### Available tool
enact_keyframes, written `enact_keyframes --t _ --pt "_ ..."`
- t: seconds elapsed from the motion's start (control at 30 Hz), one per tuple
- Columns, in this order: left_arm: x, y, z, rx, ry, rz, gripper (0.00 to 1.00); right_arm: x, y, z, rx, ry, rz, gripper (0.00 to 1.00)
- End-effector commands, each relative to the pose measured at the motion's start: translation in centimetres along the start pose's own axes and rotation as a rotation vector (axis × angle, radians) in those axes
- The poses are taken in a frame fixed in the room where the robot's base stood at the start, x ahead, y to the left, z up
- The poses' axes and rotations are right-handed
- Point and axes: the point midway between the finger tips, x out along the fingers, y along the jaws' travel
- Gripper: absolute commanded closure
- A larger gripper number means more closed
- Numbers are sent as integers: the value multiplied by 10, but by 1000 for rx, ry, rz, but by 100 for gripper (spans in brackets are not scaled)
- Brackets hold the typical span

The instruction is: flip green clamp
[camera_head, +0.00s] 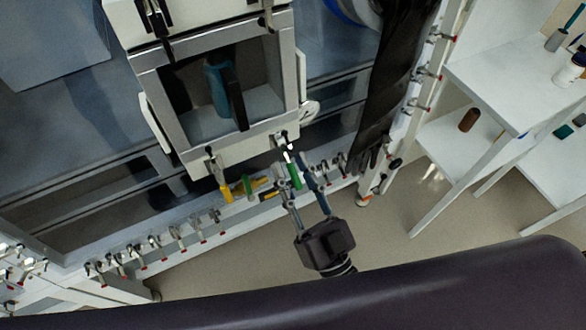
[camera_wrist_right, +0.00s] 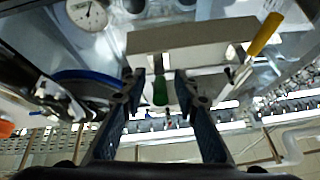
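The green clamp's handle (camera_head: 295,176) hangs at the lower right corner of the framed chamber box. It also shows in the wrist view as a dark green grip (camera_wrist_right: 160,91) on a metal stem. My right gripper (camera_head: 298,178) comes up from below with its fingers on either side of this handle. In the wrist view my right gripper (camera_wrist_right: 160,88) is open, with a gap between the green grip and each finger. My left gripper is not in either view.
A yellow clamp handle (camera_head: 226,192) hangs at the box's lower left corner; a yellow handle (camera_wrist_right: 265,34) shows in the wrist view. Several small clamps line the ledge. White shelves (camera_head: 510,85) stand right, with open floor in front.

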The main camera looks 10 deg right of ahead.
Motion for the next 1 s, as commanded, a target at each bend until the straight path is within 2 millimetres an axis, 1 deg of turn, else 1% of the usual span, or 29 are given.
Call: enact_keyframes --t 0.13,0.23,0.5,0.6,0.7,0.83,1.0 --pt "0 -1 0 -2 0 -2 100 -5 0 1 0 -2 0 72" --pt "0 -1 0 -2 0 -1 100 -18 0 1 0 -4 0 72" --pt "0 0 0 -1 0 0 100 -76 0 2 0 -6 0 72" --pt "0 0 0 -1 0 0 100 -94 0 1 0 -5 0 72" --pt "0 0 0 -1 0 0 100 -108 0 1 0 -3 0 72" --pt "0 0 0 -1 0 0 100 -118 0 0 0 -1 0 72" --pt "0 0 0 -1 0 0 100 -121 0 0 0 0 0 72"
